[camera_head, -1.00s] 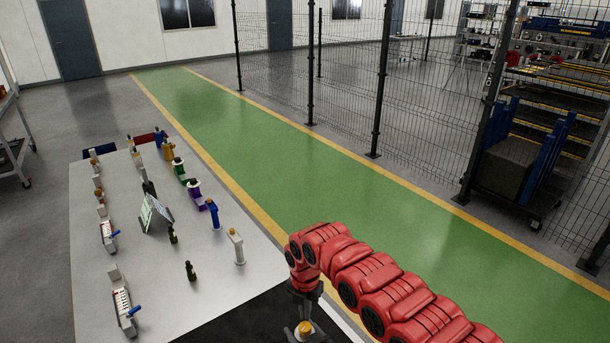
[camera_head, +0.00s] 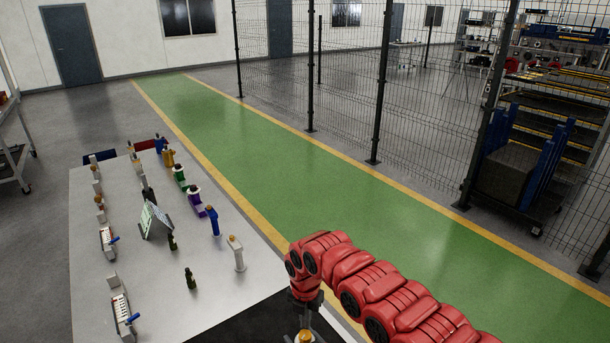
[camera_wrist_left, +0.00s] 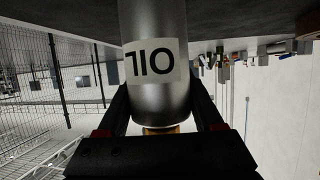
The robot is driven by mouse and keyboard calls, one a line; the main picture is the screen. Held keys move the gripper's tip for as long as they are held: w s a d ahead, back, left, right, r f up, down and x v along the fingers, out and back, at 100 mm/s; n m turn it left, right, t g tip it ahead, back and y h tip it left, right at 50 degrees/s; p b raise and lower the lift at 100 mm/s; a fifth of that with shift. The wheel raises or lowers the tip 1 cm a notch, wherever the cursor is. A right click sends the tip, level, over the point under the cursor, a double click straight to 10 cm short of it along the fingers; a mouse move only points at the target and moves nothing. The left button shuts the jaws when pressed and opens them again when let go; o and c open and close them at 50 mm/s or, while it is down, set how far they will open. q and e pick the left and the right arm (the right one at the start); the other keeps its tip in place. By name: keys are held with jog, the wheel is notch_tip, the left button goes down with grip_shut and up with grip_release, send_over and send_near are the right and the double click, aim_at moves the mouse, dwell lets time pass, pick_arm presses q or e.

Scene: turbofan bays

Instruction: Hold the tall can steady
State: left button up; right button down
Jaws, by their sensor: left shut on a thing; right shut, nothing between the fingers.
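A tall silver can (camera_wrist_left: 158,100) with a white label reading OIL fills the middle of the left wrist view, upside down there. It has a brass-coloured cap (camera_wrist_left: 162,130). My left gripper (camera_wrist_left: 160,112) is shut on the can, one dark finger against each side. In the head view an orange-brass cap (camera_head: 305,337) shows at the bottom edge; the can's body is cut off below. My right gripper (camera_head: 307,308), on the red arm from the right, points down just behind this cap and is shut. Its fingertips are mostly hidden, so I cannot tell whether it touches the can.
A light table (camera_head: 165,300) at the left holds rows of small bottles, coloured dispensers and a tilted display (camera_head: 155,221). A dark mat (camera_head: 245,322) lies near its front edge. A green walkway (camera_head: 270,170) and a wire fence (camera_head: 340,80) lie beyond.

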jog(key=shift+s+d, duration=0.25)
jog(key=shift+d, duration=0.4)
jog(key=shift+s+d, duration=0.15)
jog(key=shift+s, duration=0.1)
jog(key=shift+d, duration=0.1)
notch_tip(320, 180, up, 6)
jog(key=shift+w+d, duration=0.2)
jog(key=shift+w, duration=0.15)
dwell(0.4)
